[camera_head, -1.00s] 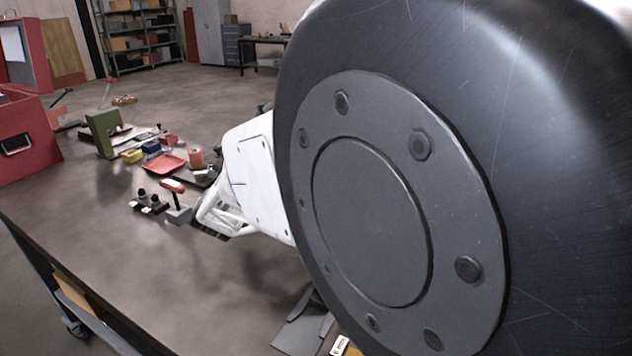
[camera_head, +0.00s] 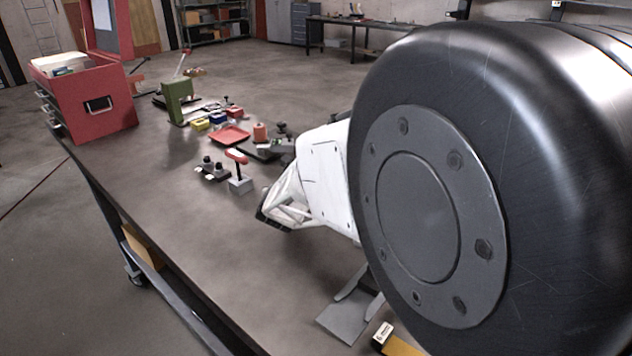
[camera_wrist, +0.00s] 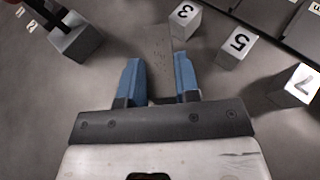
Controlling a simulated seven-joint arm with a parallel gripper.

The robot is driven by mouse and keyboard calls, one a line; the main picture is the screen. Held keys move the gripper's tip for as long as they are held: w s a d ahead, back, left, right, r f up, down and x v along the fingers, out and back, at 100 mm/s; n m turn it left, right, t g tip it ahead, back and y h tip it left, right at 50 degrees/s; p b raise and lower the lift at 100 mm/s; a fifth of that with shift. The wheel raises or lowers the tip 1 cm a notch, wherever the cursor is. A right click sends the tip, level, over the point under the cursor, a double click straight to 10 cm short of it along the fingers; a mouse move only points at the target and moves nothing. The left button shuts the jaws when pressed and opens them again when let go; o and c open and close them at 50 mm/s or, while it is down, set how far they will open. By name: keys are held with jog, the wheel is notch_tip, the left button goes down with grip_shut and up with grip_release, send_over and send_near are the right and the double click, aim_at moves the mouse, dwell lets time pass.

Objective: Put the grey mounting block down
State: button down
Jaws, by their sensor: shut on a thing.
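My gripper (camera_wrist: 158,62) shows in the wrist view with its two blue fingers on either side of a grey piece with small dark holes, which I take to be the grey mounting block (camera_wrist: 160,46). The fingers are shut on it. The block's colour nearly matches the table, so its outline and any gap beneath it are hard to tell. In the head view my gripper (camera_head: 274,214) is low over the table, partly hidden by my own arm, and I cannot make out the block there.
A red-handled clamp on a grey base (camera_head: 240,184) stands left of my gripper. In the wrist view, blocks numbered 3 (camera_wrist: 184,18), 5 (camera_wrist: 238,46) and 7 (camera_wrist: 298,86) lie to the right. A red tray (camera_head: 230,136) is farther back. The table's front left is clear.

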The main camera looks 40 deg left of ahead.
jog(key=shift+f, duration=0.1)
dwell(0.3)
jog(key=c, duration=0.8)
grip_release()
jog(key=shift+f, duration=0.1)
jog(key=shift+c, duration=0.2)
jog(key=shift+r, duration=0.2)
jog(key=shift+v, duration=3.75)
jog(key=shift+f, duration=0.1)
